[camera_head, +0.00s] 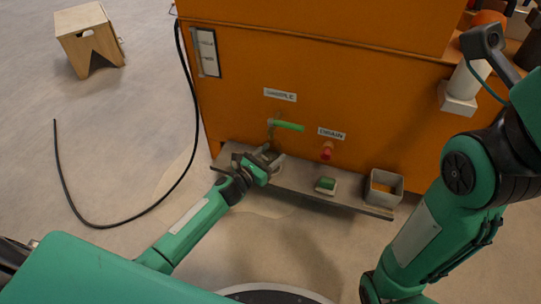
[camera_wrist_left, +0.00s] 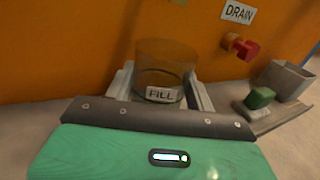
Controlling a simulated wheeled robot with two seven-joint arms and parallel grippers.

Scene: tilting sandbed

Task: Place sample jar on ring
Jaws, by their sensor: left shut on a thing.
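The sample jar (camera_wrist_left: 165,65) is a clear, brownish-looking cylinder with a "FILL" label, seen in the left wrist view. My left gripper (camera_head: 266,156) is shut on it, with one finger on each side of the jar. In the head view the gripper is over the left part of the grey shelf (camera_head: 344,202), below the green-handled tap under the "SAMPLE" label (camera_head: 280,95). The jar is hard to make out there. I cannot make out the ring, and I cannot tell whether the jar touches the shelf. My right gripper is not in view.
The orange cabinet (camera_head: 232,107) stands right behind the shelf. A green tap handle (camera_head: 288,126) and a red drain knob (camera_head: 327,151) stick out. A green button block (camera_head: 326,185) and an open grey box (camera_head: 384,187) are to the right. A black cable (camera_head: 158,206) lies left.

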